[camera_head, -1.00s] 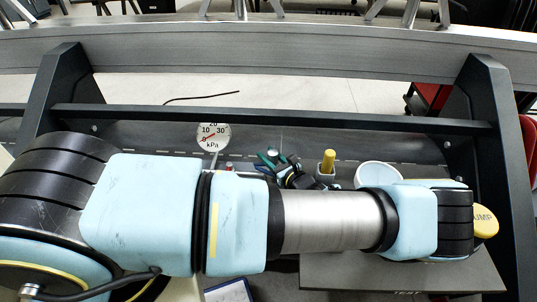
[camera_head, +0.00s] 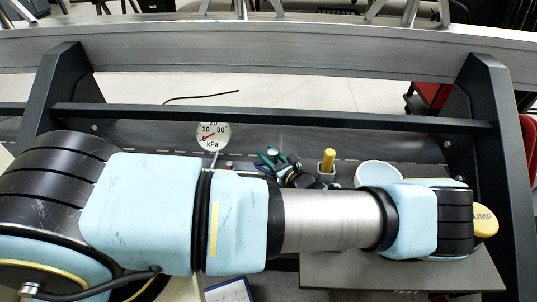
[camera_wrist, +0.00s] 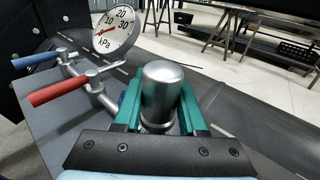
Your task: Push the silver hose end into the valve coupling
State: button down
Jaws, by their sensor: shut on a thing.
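The silver hose end (camera_wrist: 162,84) is a smooth rounded metal cylinder in the middle of the wrist view. My gripper (camera_wrist: 160,100) is shut on it, one green finger on each side. The valve pipework (camera_wrist: 102,94) stands to its left in the wrist view, with a red handle (camera_wrist: 58,86), a blue handle (camera_wrist: 34,60) and a kPa gauge (camera_wrist: 115,32). I cannot make out the coupling's mouth; the hose end and fingers cover what lies beyond them. In the head view my arm hides most of the work area; the gauge (camera_head: 213,135) shows above it.
In the head view, a yellow-topped item (camera_head: 328,161) and a white round container (camera_head: 379,175) stand just beyond my arm. A yellow PUMP cap (camera_head: 484,221) is at the right. A dark rail (camera_head: 300,118) crosses behind the bench. Open floor shows beyond.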

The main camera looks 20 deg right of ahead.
jog(key=shift+f+b, duration=1)
jog(key=shift+f, duration=0.3)
jog(key=shift+f, duration=0.2)
jog(key=shift+s+a+f+b, duration=0.1)
jog(key=shift+a+f+b, duration=0.05)
jog(key=shift+f+b, duration=0.25)
jog(key=shift+s+a+f+b, duration=0.1)
jog(key=shift+f+b, duration=0.3)
jog(key=shift+r, duration=0.1)
jog(key=shift+w+d+r+p, duration=0.1)
jog(key=shift+w+r+p, duration=0.05)
jog(key=shift+r+p, duration=0.45)
jog(key=shift+r, duration=0.2)
dwell(1.5)
